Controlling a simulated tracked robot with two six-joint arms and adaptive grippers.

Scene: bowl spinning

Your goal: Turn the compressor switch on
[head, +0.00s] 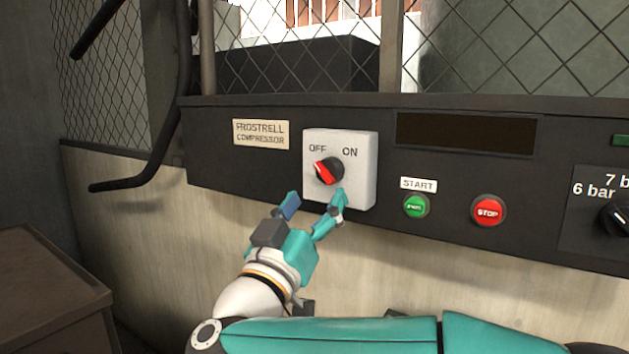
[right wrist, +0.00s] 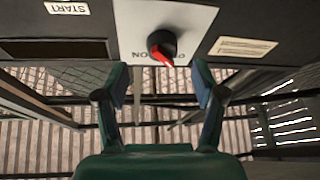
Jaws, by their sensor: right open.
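The compressor switch is a white square plate (head: 365,185) marked OFF and ON, with a round black knob (head: 337,168) bearing a red pointer. The pointer tilts up and left, toward OFF. My right gripper (head: 315,204) is open and empty, just below and in front of the knob, with its fingers pointing up at the plate. In the right wrist view, which shows the panel upside down, the knob (right wrist: 163,45) lies beyond the gap between the two fingertips (right wrist: 160,80), apart from both. My left gripper is not in view.
The dark panel also carries a green START button (head: 416,207), a red STOP button (head: 488,211), a pressure dial (head: 617,217) and a compressor label (head: 261,134). A bent dark bar (head: 150,170) stands left of the panel. A brown box (head: 45,285) stands at lower left.

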